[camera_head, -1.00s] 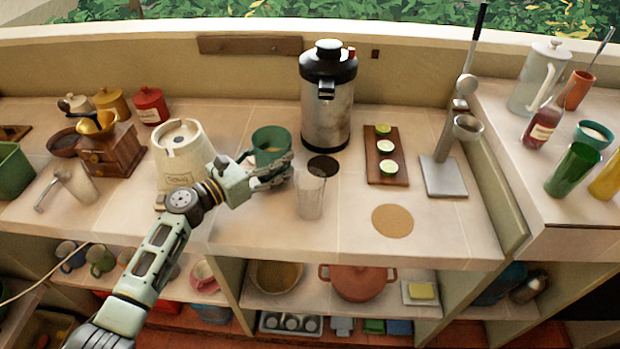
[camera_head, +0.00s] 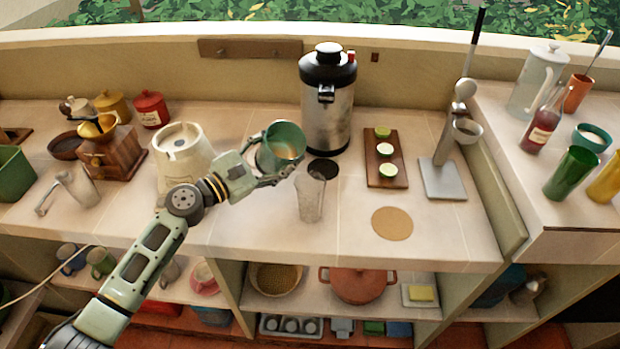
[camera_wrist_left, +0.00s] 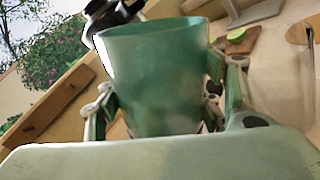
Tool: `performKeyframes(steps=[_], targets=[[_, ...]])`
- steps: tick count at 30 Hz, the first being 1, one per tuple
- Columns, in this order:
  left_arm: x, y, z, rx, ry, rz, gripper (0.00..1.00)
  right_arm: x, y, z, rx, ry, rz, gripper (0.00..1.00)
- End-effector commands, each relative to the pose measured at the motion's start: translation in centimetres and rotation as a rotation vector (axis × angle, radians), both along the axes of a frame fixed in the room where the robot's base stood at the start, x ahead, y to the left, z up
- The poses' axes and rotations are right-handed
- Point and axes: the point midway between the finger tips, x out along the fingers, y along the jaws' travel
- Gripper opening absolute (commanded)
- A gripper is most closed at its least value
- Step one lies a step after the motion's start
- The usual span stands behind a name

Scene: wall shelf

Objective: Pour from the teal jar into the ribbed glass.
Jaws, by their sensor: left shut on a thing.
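The teal jar (camera_head: 285,141) is held by my left gripper (camera_head: 278,172) above the counter. The jar is tilted, its open mouth facing the head camera and leaning right, and something tan shows inside. In the left wrist view the jar (camera_wrist_left: 155,75) sits between the two fingers of the gripper (camera_wrist_left: 165,110). The ribbed glass (camera_head: 311,198) is clear and stands upright on the counter, just right of and below the jar. The jar's rim is near the glass's top; I cannot see any stream between them. My right gripper is not in view.
A board with lime halves (camera_head: 373,170) and a cork mat (camera_head: 392,223) lie right; counter between is clear.

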Motion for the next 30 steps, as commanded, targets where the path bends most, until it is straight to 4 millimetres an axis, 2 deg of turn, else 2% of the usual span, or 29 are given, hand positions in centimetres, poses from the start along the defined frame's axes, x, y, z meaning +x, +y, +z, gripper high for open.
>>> performKeyframes(steps=[6,30], targets=[[-0.5,-0.6,0.8,0.074,-0.073,0.000,0.21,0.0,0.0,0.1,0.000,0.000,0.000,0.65],[-0.7,-0.7,1.6,0.150,-0.147,0.001,0.21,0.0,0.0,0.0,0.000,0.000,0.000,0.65]])
